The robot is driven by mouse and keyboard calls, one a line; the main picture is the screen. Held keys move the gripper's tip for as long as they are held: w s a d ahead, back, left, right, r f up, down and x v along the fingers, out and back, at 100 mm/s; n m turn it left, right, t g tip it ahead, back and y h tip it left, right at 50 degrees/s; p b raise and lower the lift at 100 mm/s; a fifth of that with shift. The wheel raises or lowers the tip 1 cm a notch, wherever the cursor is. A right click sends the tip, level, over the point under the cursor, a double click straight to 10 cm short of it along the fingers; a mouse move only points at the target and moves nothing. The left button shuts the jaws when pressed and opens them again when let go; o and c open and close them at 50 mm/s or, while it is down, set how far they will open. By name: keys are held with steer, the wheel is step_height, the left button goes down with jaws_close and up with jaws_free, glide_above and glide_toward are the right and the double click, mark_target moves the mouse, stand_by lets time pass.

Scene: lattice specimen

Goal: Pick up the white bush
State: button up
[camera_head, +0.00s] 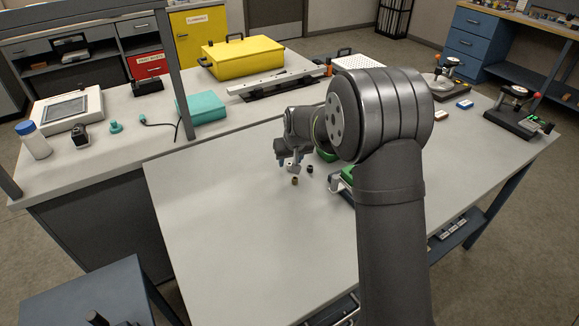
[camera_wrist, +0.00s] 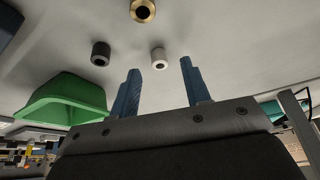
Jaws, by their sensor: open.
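The white bush (camera_wrist: 159,57) is a small cylinder with a dark bore. In the wrist view it appears in the gap between my gripper's (camera_wrist: 159,68) two blue fingers, beyond their tips. The fingers are apart with nothing held. In the head view the white bush (camera_head: 291,168) is a small pale spot at my gripper (camera_head: 288,162), partly hidden by it. A brass bush (camera_wrist: 143,10) and a black bush (camera_wrist: 100,53) are close by. They also show in the head view, the brass one (camera_head: 295,181) in front and the black one (camera_head: 310,170) to the right.
A green bin (camera_wrist: 62,98) is left of my fingers in the wrist view. In the head view, my arm hides part of the green things beside it. The grey tabletop (camera_head: 225,220) is clear at front left. A teal box (camera_head: 202,107) stands on the bench behind.

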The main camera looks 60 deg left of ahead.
steer(key=shift+x, duration=0.95)
steer(key=shift+r, duration=0.1)
jaws_close()
steer(key=shift+r, duration=0.1)
